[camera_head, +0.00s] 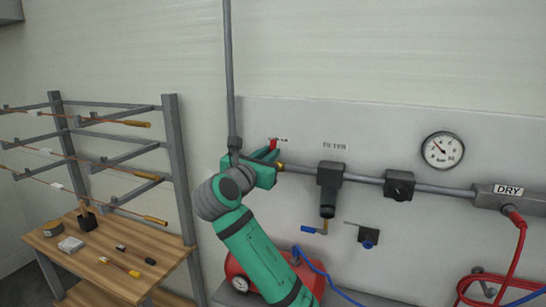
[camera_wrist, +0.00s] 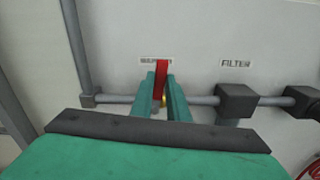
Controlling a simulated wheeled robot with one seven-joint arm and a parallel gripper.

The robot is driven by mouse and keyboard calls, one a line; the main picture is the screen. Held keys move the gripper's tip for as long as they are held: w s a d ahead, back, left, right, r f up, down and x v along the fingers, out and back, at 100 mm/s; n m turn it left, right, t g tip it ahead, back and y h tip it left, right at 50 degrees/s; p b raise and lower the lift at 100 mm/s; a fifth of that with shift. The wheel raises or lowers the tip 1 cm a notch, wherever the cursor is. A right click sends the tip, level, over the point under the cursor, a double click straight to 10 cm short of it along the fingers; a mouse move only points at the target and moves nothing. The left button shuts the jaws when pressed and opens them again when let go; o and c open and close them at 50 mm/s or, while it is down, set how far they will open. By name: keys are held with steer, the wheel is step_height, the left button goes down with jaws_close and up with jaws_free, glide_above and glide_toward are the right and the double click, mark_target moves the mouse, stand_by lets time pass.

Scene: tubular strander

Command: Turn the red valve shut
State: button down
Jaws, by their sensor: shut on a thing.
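The red valve handle (camera_head: 273,145) shows in the head view on the pipe at the wall panel, just beyond my gripper (camera_head: 270,155). In the wrist view the red handle (camera_wrist: 162,72) points up the wall, with its lower part between the two green fingers of my gripper (camera_wrist: 162,85). The fingers are shut on the handle. A brass fitting (camera_wrist: 163,100) shows between them on the pipe. The valve body is mostly hidden by my gripper.
A grey pipe (camera_head: 360,178) runs right from the valve through the filter (camera_head: 330,175) and a black block (camera_head: 399,186). A gauge (camera_head: 442,150) hangs above. A wooden table (camera_head: 110,258) and wire rack (camera_head: 180,165) stand at left.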

steer(key=shift+w+a+n, duration=0.15)
steer(key=shift+a+n, duration=0.25)
steer(key=shift+n, duration=0.4)
steer(key=c, duration=1.7)
jaws_free()
steer(key=v, duration=1.1)
steer(key=shift+w, duration=0.1)
